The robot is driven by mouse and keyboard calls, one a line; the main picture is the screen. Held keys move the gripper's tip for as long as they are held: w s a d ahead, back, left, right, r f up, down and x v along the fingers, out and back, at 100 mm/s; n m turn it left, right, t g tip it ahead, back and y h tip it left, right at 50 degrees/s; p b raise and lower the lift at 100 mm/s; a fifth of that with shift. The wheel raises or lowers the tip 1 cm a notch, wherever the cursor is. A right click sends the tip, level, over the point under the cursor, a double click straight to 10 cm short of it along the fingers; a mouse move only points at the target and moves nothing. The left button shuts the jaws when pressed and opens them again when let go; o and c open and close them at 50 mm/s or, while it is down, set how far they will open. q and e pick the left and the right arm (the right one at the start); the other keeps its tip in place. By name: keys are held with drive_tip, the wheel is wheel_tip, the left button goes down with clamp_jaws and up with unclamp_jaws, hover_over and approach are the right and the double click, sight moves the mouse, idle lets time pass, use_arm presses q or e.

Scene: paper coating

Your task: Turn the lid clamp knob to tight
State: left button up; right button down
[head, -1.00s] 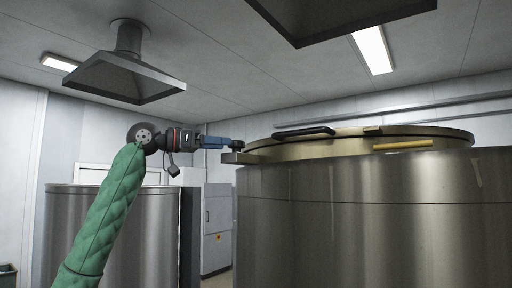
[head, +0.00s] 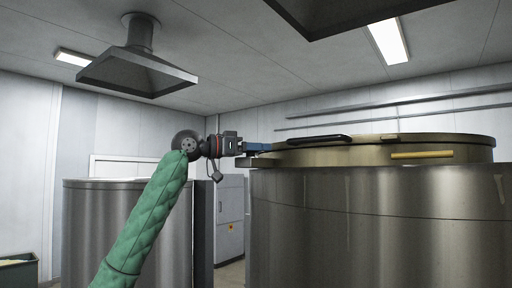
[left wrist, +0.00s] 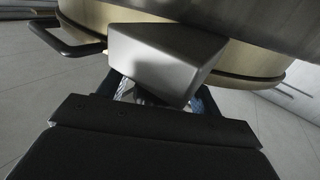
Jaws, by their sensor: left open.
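A large steel vat (head: 380,225) with a brass-coloured lid (head: 350,156) stands at the right. A grey clamp block (head: 262,161) sticks out at the lid's left edge; it also fills the upper middle of the left wrist view (left wrist: 165,55). My left gripper (head: 268,147) reaches the clamp from the left, and its blue fingers are open. In the left wrist view, the fingers (left wrist: 160,98) show on both sides below the block. A dark part, possibly the knob (left wrist: 150,97), shows between them, mostly hidden by the block and gripper. My right gripper is out of view.
The lid carries a black handle (head: 318,139) and a yellow bar (head: 421,155). A second steel vat (head: 125,220) stands at the left, with a grey cabinet (head: 230,220) behind. An extraction hood (head: 137,72) hangs above; the air between hood and gripper is clear.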

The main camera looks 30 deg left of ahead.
use_arm(q)
drive_tip(key=shift+c, duration=0.3)
drive_tip(key=c, duration=0.9)
drive_tip(key=shift+c, duration=0.2)
